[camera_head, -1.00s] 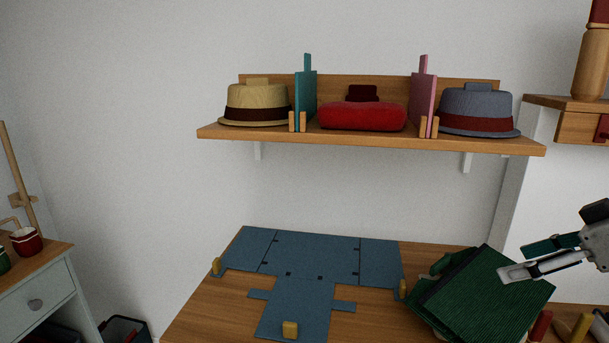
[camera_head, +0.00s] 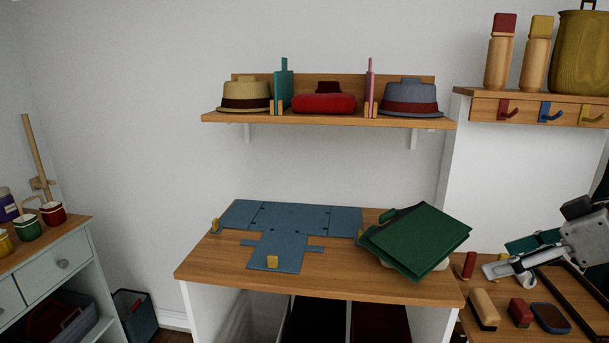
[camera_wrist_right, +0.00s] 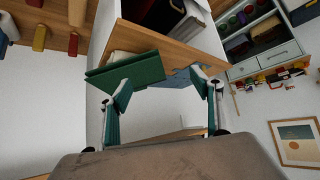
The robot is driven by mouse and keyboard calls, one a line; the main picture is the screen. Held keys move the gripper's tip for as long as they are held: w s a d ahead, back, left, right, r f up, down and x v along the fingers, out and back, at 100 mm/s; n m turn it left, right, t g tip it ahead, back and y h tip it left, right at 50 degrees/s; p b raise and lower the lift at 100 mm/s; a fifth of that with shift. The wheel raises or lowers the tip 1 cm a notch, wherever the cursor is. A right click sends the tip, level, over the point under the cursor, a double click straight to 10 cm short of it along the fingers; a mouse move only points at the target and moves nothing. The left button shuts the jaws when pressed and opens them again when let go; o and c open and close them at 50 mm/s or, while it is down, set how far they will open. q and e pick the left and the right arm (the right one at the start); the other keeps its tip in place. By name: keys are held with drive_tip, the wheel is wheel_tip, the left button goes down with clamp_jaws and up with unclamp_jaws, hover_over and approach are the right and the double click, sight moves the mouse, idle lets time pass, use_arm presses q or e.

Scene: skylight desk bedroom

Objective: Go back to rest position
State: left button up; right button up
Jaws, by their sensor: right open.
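My right gripper (camera_head: 512,257) shows at the right of the head view, in front of the side table and to the right of the wooden desk (camera_head: 330,284). Its two fingers are spread apart with nothing between them in the right wrist view (camera_wrist_right: 165,100). A dark green folded item (camera_head: 415,240) lies tilted on the right end of the desk, apart from the gripper, over something whitish. It also shows in the wrist view (camera_wrist_right: 122,74). A flat blue folding board (camera_head: 290,228) lies beside it on the desk. My left gripper is in neither view.
A wall shelf (camera_head: 330,118) with hats hangs above the desk. A hook rack (camera_head: 530,108) carries a pot and wooden bottles at right. A drawer cabinet (camera_head: 60,262) with mugs stands at left.

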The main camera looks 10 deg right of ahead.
drive_tip(key=w+d+f+m, duration=0.1)
drive_tip(key=w+f+m, duration=0.3)
drive_tip(key=f, duration=1.2)
wheel_tip(320, 180, down, 16)
drive_tip(key=s+a+t+h, duration=0.1)
drive_tip(key=a, duration=0.2)
drive_tip(key=s+a+f+h, duration=0.1)
drive_tip(key=s+a+f, duration=0.65)
drive_tip(key=f, duration=0.45)
use_arm(q)
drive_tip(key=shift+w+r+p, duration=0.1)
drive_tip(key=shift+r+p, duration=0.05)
drive_tip(key=shift+p, duration=0.2)
use_arm(e)
drive_tip(key=s+a+f+n+t, duration=0.1)
drive_tip(key=s+a+f+n, duration=0.1)
drive_tip(key=s+a, duration=0.5)
drive_tip(key=a+f, duration=0.1)
drive_tip(key=a, duration=0.5)
drive_tip(key=shift+s+a+f+n+t+y, duration=0.15)
drive_tip(key=shift+a+f+n+t+y, duration=0.15)
drive_tip(key=shift+f+n, duration=0.1)
